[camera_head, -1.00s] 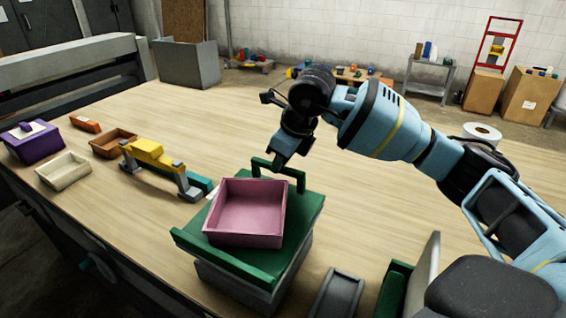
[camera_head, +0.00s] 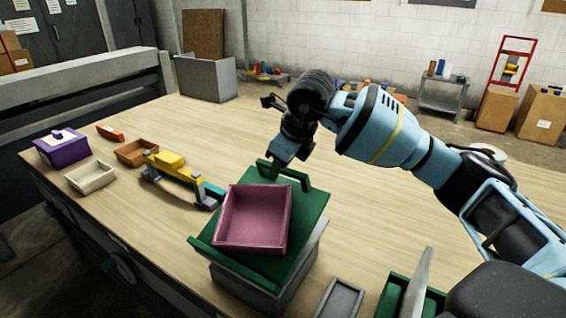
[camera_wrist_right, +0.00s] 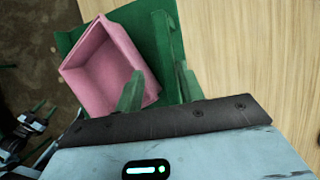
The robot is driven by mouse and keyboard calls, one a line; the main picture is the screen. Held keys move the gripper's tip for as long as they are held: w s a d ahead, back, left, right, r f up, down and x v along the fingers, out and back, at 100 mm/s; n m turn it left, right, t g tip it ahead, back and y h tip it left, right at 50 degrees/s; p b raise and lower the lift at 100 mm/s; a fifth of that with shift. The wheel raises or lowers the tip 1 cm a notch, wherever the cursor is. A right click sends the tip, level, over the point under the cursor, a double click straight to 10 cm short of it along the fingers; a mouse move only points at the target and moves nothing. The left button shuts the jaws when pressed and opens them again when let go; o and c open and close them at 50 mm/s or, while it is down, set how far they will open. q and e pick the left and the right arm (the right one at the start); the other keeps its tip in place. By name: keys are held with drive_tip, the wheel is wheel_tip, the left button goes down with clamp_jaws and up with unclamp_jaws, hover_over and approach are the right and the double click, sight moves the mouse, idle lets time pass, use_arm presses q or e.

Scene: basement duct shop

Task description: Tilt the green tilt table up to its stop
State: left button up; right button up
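The green tilt table (camera_head: 312,207) sits on a grey base on the workbench. Its top looks about flat, and a pink open bin (camera_head: 252,219) rests on it. A green bar handle (camera_head: 296,178) stands at its far edge. My right gripper (camera_head: 276,174) points down at the left part of this handle. In the right wrist view my right gripper (camera_wrist_right: 158,90) has its two fingers apart, over the table edge near the handle (camera_wrist_right: 167,40) and the pink bin (camera_wrist_right: 105,62). Whether the fingers touch the handle is hard to tell.
A yellow and grey clamp-like fixture (camera_head: 172,170) stands left of the table. Further left are a brown tray (camera_head: 136,153), a cream tray (camera_head: 92,178) and a purple box (camera_head: 62,150). A grey tray (camera_head: 340,300) lies at the front right. The bench behind is clear.

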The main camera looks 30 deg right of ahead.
drive_tip(key=shift+w+d, duration=0.1)
drive_tip(key=shift+r, duration=0.35)
drive_tip(key=v, duration=0.7)
drive_tip(key=shift+f, duration=0.1)
idle(0.3)
